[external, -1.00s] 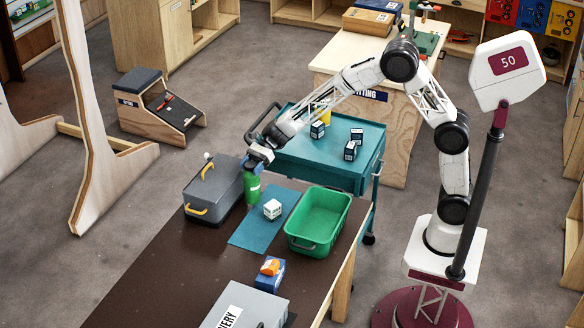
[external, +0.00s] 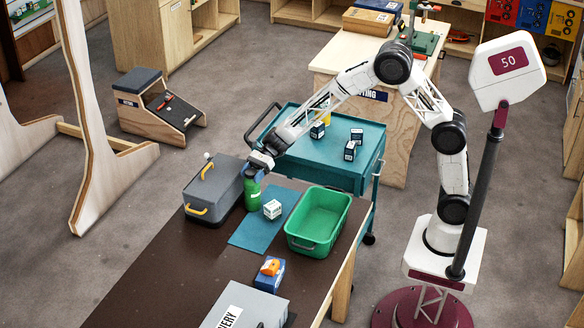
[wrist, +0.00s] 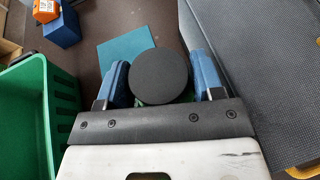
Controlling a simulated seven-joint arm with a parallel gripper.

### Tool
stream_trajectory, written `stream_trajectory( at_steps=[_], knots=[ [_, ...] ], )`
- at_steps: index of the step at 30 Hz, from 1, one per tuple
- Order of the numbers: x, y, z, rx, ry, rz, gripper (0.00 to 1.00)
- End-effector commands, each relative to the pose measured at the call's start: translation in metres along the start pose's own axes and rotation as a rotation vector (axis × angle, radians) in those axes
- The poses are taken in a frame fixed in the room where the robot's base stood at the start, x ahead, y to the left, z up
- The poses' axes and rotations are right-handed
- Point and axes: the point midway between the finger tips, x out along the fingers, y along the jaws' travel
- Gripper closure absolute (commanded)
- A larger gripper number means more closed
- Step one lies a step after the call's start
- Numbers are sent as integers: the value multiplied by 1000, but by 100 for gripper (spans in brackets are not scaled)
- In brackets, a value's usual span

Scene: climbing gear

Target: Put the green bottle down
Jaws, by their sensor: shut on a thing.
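The green bottle (external: 252,193) is upright at the far end of the dark table, between the grey case and the teal mat. My gripper (external: 256,171) is at its top, shut on it. In the wrist view the bottle's round black cap (wrist: 158,76) sits between my two blue fingers (wrist: 160,82), with a sliver of green below it. The bottle's base looks at or very near the table top; I cannot tell whether it touches.
The grey case (external: 213,188) stands close on the bottle's left. A white box (external: 272,209) is on the teal mat (external: 250,236), and a green bin (external: 318,218) is right of it. A blue box with an orange thing (external: 269,274) lies nearer. The dark table (external: 170,270) is clear at front left.

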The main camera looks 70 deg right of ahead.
Motion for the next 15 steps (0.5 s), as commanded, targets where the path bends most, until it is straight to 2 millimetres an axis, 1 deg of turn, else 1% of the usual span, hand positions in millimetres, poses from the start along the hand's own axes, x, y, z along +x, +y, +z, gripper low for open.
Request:
stream_trajectory(
  at_steps=[5,6,10,11,15],
  knots=[
    [1,0,-2,0,0,0,87],
    [1,0,-2,0,0,0,34],
    [1,0,-2,0,0,0,15],
    [1,0,-2,0,0,0,13],
    [1,0,-2,0,0,0,13]
  ],
)
